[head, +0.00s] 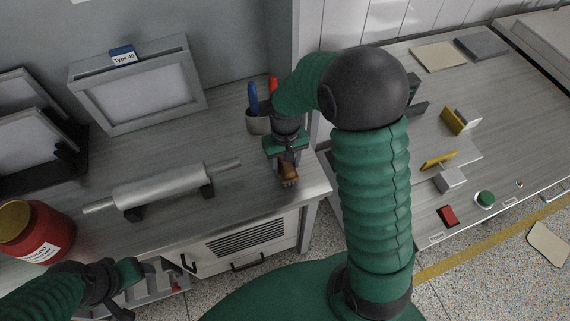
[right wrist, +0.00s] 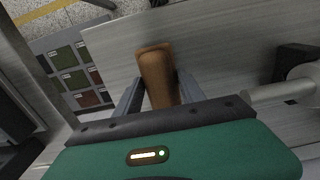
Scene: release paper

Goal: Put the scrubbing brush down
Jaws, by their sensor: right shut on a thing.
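The scrubbing brush (head: 289,174) is small and brown. It is at the right end of the grey workbench top, low over or touching it; I cannot tell which. My right gripper (head: 287,164) points down and is shut on the brush. In the right wrist view, the brown wooden part of the brush (right wrist: 157,75) sticks out between the two fingers (right wrist: 158,92). Its bristles are barely visible. My left gripper (head: 122,287) is at the lower left, in front of the bench edge, and its jaws do not show clearly.
A roller on a stand (head: 160,186) lies left of the brush. A cup with blue and red handles (head: 258,122) is just behind my right gripper. A red jar (head: 32,232) stands at the left and a framed screen (head: 140,90) at the back. The front right bench corner is clear.

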